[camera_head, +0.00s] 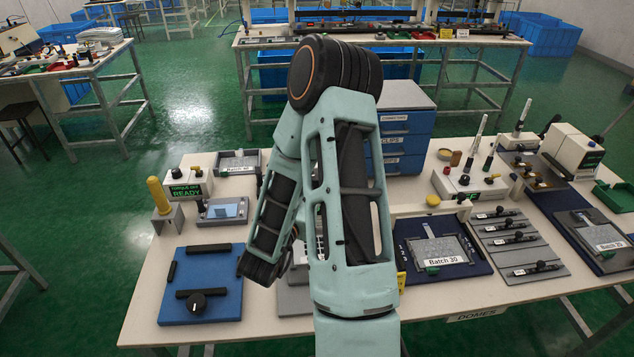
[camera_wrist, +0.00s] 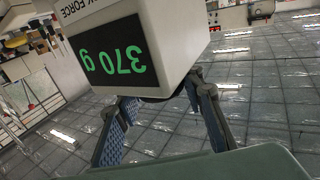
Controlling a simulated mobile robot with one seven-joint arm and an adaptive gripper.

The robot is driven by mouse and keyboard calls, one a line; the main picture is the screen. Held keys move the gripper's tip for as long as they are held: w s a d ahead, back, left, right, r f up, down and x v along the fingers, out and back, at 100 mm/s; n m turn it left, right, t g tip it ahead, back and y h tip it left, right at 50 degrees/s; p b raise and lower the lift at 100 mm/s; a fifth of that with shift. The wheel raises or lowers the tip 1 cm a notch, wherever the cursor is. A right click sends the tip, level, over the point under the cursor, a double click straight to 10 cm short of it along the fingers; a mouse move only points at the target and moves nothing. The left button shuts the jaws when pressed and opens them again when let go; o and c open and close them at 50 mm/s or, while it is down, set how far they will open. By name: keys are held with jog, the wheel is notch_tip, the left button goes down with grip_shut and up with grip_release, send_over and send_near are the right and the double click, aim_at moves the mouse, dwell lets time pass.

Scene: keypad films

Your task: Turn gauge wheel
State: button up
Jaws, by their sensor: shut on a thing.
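A white gauge box (camera_wrist: 140,45) fills the top of the wrist view. Its black display shows green "370 g" upside down, with part of a "FORCE" label above it. My gripper (camera_wrist: 165,98) has its two blue-padded fingers spread on either side of a dark part, seemingly the gauge wheel (camera_wrist: 178,93), at the lower edge of the box. The fingers reach up to it and are shut on it; the box hides most of the contact. In the head view my arm hides the gripper and the gauge.
On the white table, a blue plate with a black knob (camera_head: 200,285) lies left of my arm. A yellow-handled stand (camera_head: 161,205) and a "READY" box (camera_head: 187,187) stand behind it. Right of my arm are a Batch 30 tray (camera_head: 432,236), a grey rack (camera_head: 515,245) and blue drawers (camera_head: 404,145).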

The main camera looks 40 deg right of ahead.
jog(key=m+g+h+b, duration=0.1)
jog(key=m+g, duration=0.1)
jog(key=m+g+h+b, duration=0.1)
jog(key=g, duration=0.2)
jog(key=shift+w+m, duration=0.2)
jog(key=shift+m, duration=0.2)
jog(key=shift+s+r+m+g+b, duration=0.1)
jog(key=shift+m+g+b, duration=0.25)
jog(key=shift+m+g, duration=0.7)
jog(key=shift+s+m+g+b, duration=0.1)
jog(key=shift+m+g+b, duration=0.35)
jog(key=shift+g, duration=1.1)
jog(key=shift+m+g, duration=0.3)
jog(key=shift+g, duration=0.2)
jog(key=o, duration=1.1)
jog(key=shift+a, duration=0.1)
jog(key=a, duration=0.4)
jog(key=w+a, duration=0.1)
jog(key=a, duration=0.6)
jog(key=shift+w+a, duration=0.2)
jog(key=shift+a, duration=0.2)
